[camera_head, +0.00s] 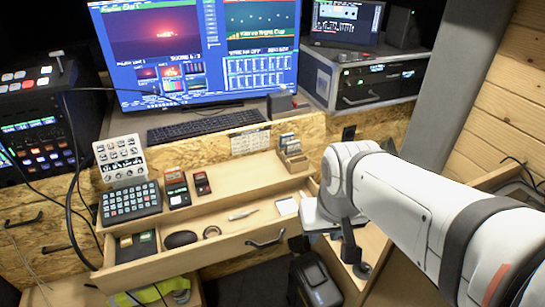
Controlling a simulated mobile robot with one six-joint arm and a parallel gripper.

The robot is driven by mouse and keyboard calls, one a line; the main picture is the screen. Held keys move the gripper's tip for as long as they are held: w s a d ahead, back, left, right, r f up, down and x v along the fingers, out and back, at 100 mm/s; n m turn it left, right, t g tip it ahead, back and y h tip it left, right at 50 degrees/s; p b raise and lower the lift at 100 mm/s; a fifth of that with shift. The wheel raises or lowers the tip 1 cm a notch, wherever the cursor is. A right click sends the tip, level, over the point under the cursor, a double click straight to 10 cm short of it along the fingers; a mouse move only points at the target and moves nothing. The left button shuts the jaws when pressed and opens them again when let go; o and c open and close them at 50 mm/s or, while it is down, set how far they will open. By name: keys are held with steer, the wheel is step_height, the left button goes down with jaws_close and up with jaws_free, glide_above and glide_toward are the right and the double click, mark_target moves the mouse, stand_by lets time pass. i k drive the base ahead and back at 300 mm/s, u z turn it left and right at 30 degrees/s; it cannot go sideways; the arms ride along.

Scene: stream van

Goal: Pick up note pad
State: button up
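A small white square, likely the note pad (286,206), lies flat at the right end of the open wooden drawer (190,258).
The drawer also holds a dark box (135,245), a black oval object (181,239), a ring (212,231) and a thin pale tool (243,213). A button panel (131,203) stands on the ledge above. A black case (314,281) stands below the drawer's right end.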

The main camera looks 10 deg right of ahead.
mark_target(285, 206)
steer(key=z, duration=0.05)
steer(key=k, duration=1.05)
steer(key=u, duration=1.75)
steer(key=i, duration=0.7)
steer(key=z, duration=2.3)
steer(key=i, duration=1)
steer(key=z, duration=0.05)
